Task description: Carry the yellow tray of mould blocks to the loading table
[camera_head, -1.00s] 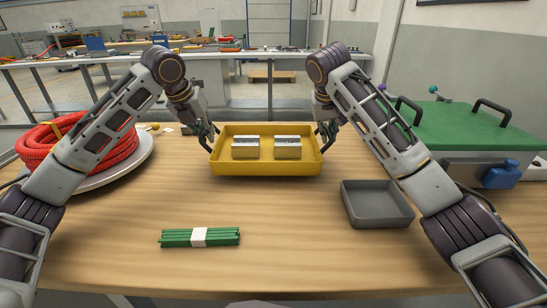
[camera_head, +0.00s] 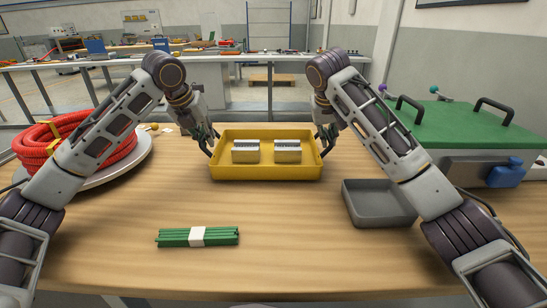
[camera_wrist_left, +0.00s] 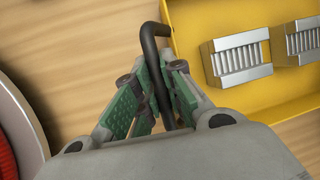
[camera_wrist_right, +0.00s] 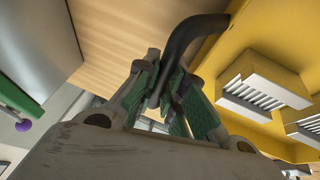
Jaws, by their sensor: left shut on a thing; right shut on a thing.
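The yellow tray (camera_head: 266,172) is at the far middle of the wooden table in the head view. Two silver grooved mould blocks (camera_head: 246,152) and (camera_head: 287,152) sit side by side in it. My left gripper (camera_head: 208,145) is shut on the tray's left black bent handle, which shows between the green finger pads in the left wrist view (camera_wrist_left: 163,75). My right gripper (camera_head: 325,142) is shut on the right black handle, which shows in the right wrist view (camera_wrist_right: 190,38). The tray looks about level. I cannot tell whether its underside touches the table.
A coiled red conduit (camera_head: 75,146) lies on a white round plate (camera_head: 124,166) at left. A banded green bundle (camera_head: 172,237) lies at the front. An empty grey bin (camera_head: 378,206) and a green-lidded box (camera_head: 465,128) stand at right. Between bundle and tray the table is clear.

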